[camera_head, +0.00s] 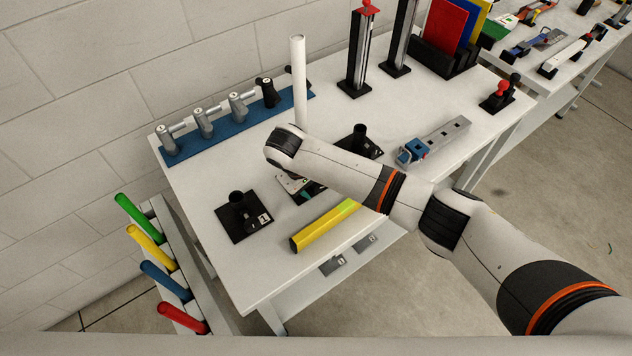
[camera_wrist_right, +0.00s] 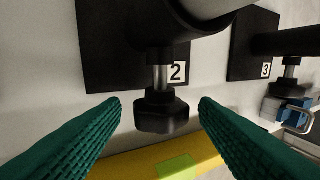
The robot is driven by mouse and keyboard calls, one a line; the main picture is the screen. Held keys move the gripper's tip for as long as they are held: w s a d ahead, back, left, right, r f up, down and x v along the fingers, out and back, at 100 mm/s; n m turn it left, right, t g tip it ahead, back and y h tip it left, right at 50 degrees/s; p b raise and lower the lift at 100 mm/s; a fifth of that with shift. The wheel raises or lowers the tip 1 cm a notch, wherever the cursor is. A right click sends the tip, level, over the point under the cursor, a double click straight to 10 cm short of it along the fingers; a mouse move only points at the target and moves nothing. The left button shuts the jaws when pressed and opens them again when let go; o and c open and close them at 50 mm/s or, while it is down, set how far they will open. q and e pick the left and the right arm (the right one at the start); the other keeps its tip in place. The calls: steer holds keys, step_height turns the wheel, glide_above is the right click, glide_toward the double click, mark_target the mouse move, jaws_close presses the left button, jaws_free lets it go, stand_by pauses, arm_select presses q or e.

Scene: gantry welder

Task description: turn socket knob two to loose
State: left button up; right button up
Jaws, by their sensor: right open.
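Socket two is a black plate (camera_wrist_right: 105,50) with a white "2" label, seen in the right wrist view. Its knob (camera_wrist_right: 162,112) is a dark lobed head on a short metal stem that points toward the camera. My right gripper (camera_wrist_right: 160,105) is open, with one teal ribbed finger on each side of the knob. Gaps show between the fingers and the knob, so I see no contact. In the head view my right arm covers most of socket two and the gripper. My left gripper is not in view.
Socket one (camera_head: 241,222) stands left of my arm and socket three (camera_head: 362,141) behind it. A yellow bar (camera_head: 322,227) lies in front. A white post (camera_head: 299,75) rises behind. A blue strip (camera_head: 222,128) with several clamps lies at the back left. A blue-ended metal vise (camera_head: 433,143) lies right.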

steer(key=v, duration=1.1)
steer(key=shift+r+b, duration=0.3)
steer(key=shift+r, duration=0.05)
steer(key=shift+a, duration=0.1)
